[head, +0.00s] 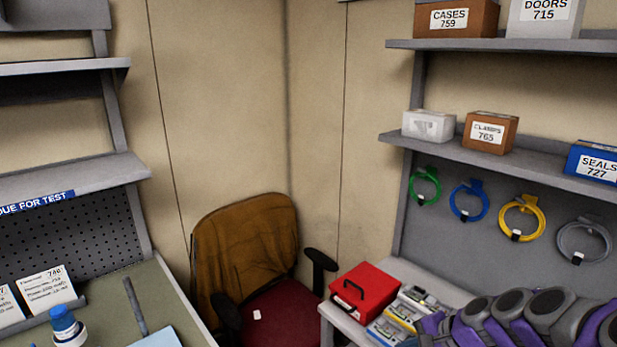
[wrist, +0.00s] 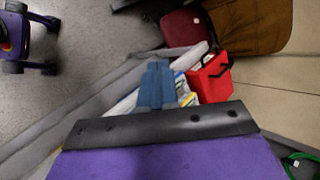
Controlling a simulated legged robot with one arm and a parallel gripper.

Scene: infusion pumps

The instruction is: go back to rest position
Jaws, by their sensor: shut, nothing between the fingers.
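My gripper (wrist: 158,72) shows in the wrist view as two blue fingers lying side by side, shut with nothing between them. It is above the grey bench on the right, with the red box (wrist: 210,77) just to the right of the fingers. How far the fingertips are above the bench cannot be told. In the head view my purple and grey arm crosses the lower right corner, and the gripper itself is not seen there.
In the head view a red box (head: 364,290) sits on the grey bench (head: 343,321) beside several small packs. A chair (head: 262,308) with a brown cloth (head: 245,245) stands in the corner. Shelves with labelled boxes and hanging coiled tubes are above the bench. A workbench is at left.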

